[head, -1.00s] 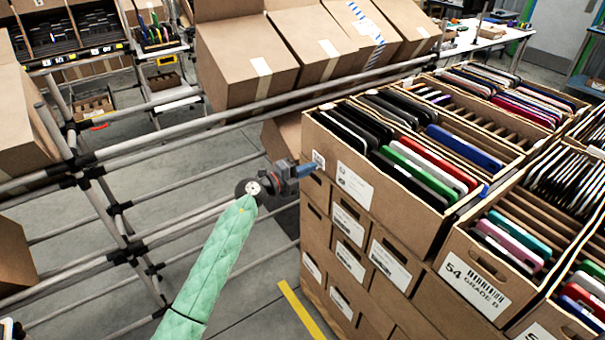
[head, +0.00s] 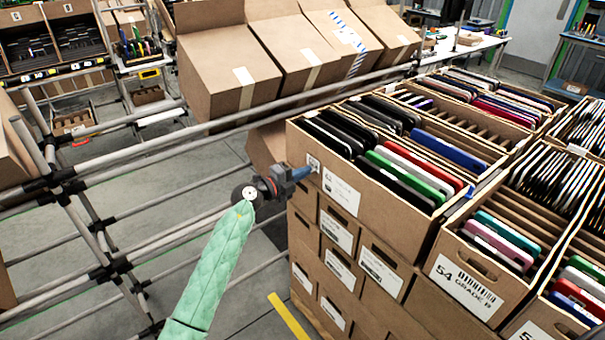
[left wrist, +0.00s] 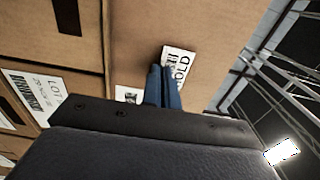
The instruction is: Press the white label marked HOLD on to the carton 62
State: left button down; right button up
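The white label marked HOLD (left wrist: 180,62) shows in the left wrist view, looking flat against the brown face of a carton (left wrist: 135,45). My left gripper's blue fingers (left wrist: 164,85) are together, and their tips cover part of the label. In the head view my left gripper (head: 304,172) meets the left end of the upper front carton (head: 376,204), which is full of upright coloured devices. A small white label (head: 313,162) shows right beside the tips there. I cannot read a number 62 on this carton. Whether the tips touch or grip the label is unclear. My right gripper is not in view.
A carton marked 54 (head: 466,288) stands to the right, and more labelled cartons (head: 338,268) are stacked below. A pipe rack (head: 150,152) with tilted cartons (head: 228,75) stands behind and left of my arm. Floor shows between rack and stack.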

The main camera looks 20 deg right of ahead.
pick_arm(q)
jog(key=shift+d, duration=0.1)
dwell(0.5)
dwell(0.3)
jog(key=c, duration=1.6)
grip_release()
